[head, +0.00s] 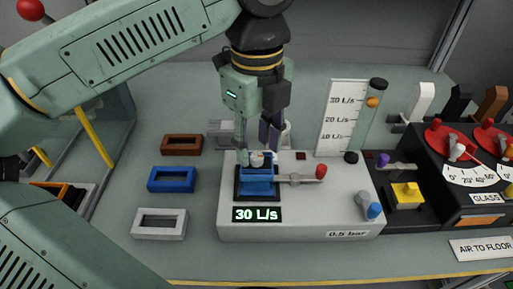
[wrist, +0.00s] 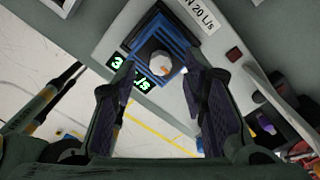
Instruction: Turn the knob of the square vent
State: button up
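The square vent (head: 258,185) is blue with slats and sits on the front left of a light grey module. My gripper (head: 257,150) is right over the vent and points down. In the wrist view its fingers (wrist: 158,75) are apart, one on each side of the knob, with a gap visible around it. In the head view the fingers partly hide the vent's back and the knob.
A green display (head: 257,214) reads 30 L/s. A red-tipped lever (head: 320,172) lies right of the vent. A flow tube (head: 374,115) with an orange float stands behind. Brown, blue (head: 172,180) and white frames lie left. A black panel with red dials (head: 447,140) is at right.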

notch_tip(320, 180, down, 2)
dwell(0.4)
grip_shut()
dwell(0.3)
